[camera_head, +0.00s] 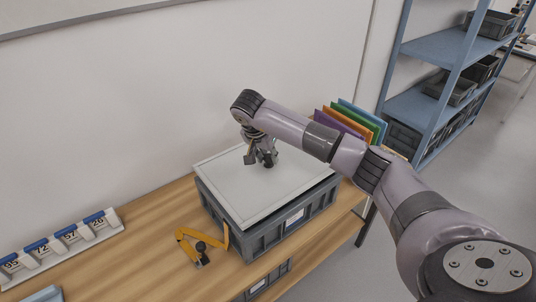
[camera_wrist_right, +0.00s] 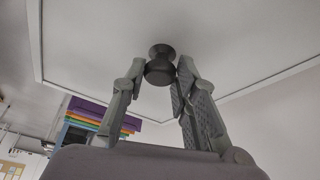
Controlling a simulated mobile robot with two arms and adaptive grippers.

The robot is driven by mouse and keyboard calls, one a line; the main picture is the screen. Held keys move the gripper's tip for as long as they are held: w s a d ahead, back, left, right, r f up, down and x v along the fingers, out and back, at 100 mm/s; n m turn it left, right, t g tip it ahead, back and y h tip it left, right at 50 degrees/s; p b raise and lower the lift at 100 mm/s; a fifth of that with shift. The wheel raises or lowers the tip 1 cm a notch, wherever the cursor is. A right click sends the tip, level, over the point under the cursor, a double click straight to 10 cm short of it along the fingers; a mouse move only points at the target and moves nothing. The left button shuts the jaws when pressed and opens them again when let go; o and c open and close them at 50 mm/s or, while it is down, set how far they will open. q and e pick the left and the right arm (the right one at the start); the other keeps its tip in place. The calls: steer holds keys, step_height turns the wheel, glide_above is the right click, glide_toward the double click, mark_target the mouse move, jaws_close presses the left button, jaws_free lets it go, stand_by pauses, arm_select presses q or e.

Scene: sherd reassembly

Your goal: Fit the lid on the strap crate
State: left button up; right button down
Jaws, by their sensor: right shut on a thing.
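The light grey lid (camera_head: 225,175) with its raised border lies over the top of the dark grey strap crate (camera_head: 265,243) on the wooden bench. A dark strip of crate rim shows along the lid's front right edge; I cannot tell whether the lid is fully seated. My right gripper (camera_head: 262,160) is at the middle of the lid, shut on its dark round knob (camera_wrist_right: 160,65). In the right wrist view the fingers (camera_wrist_right: 158,85) stand on both sides of the knob. A yellow-orange strap (camera_head: 188,240) with a dark buckle lies at the crate's left front. My left gripper is not in view.
A white rack with blue-topped number tags (camera_head: 65,245) stands on the bench (camera_head: 150,235) at left. Coloured folders (camera_head: 355,122) stand behind the crate. Another grey crate (camera_head: 268,282) is below the bench top. Blue shelving (camera_head: 435,105) stands at right.

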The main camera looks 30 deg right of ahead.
mark_target(266, 161)
steer(key=shift+r, duration=0.1)
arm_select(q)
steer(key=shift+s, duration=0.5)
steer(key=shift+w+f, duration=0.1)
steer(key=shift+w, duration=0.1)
arm_select(e)
steer(key=shift+f, duration=0.25)
steer(key=shift+f, duration=0.15)
arm_select(q)
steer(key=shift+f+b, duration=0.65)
steer(key=shift+b, duration=0.15)
arm_select(e)
steer(key=shift+f, duration=0.85)
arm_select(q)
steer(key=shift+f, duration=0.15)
arm_select(e)
steer(key=shift+f, duration=0.25)
arm_select(q)
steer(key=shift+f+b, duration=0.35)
steer(key=shift+b, duration=0.15)
arm_select(e)
steer(key=shift+f, duration=0.55)
